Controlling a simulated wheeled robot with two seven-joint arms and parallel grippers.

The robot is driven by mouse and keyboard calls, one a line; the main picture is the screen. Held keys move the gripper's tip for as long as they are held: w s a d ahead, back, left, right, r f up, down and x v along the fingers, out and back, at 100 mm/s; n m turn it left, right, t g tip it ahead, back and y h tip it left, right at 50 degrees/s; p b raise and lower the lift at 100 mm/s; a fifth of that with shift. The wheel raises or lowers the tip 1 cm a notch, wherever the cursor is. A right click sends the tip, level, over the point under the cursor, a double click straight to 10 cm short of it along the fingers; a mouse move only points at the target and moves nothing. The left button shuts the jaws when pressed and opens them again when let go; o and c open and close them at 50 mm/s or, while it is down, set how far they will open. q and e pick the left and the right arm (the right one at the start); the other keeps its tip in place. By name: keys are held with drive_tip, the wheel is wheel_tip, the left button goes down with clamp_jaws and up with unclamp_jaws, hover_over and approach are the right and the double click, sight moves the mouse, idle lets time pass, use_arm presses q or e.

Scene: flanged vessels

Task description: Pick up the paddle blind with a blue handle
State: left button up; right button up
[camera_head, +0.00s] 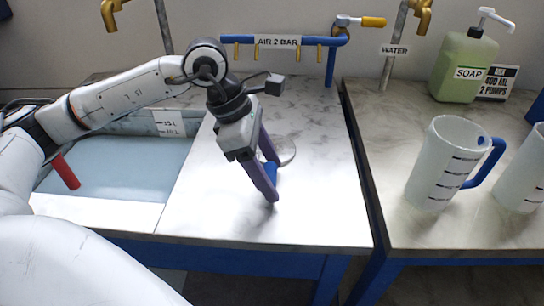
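The paddle blind lies on the left worktop (320,200), with its pale round plate (287,152) partly hidden behind my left gripper. Its blue handle (271,173) shows between and beside the gripper's fingers. My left gripper (273,183) points down at the handle, with its two purple fingers spread on either side of it. The fingers look apart, with a gap around the handle; exact contact cannot be told. My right gripper is not in view.
A water-filled basin (110,178) with a red handle (66,172) is at left. A blue air pipe (331,65) stands behind. On the right bench are a soap bottle (463,65), a sign (497,82) and a blue-handled jug (440,160). The front worktop is clear.

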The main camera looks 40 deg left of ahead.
use_arm(q)
drive_tip(key=c, duration=1.1)
drive_tip(key=shift+w+r, duration=0.1)
drive_tip(key=shift+r, duration=0.05)
drive_tip(key=shift+c, duration=0.4)
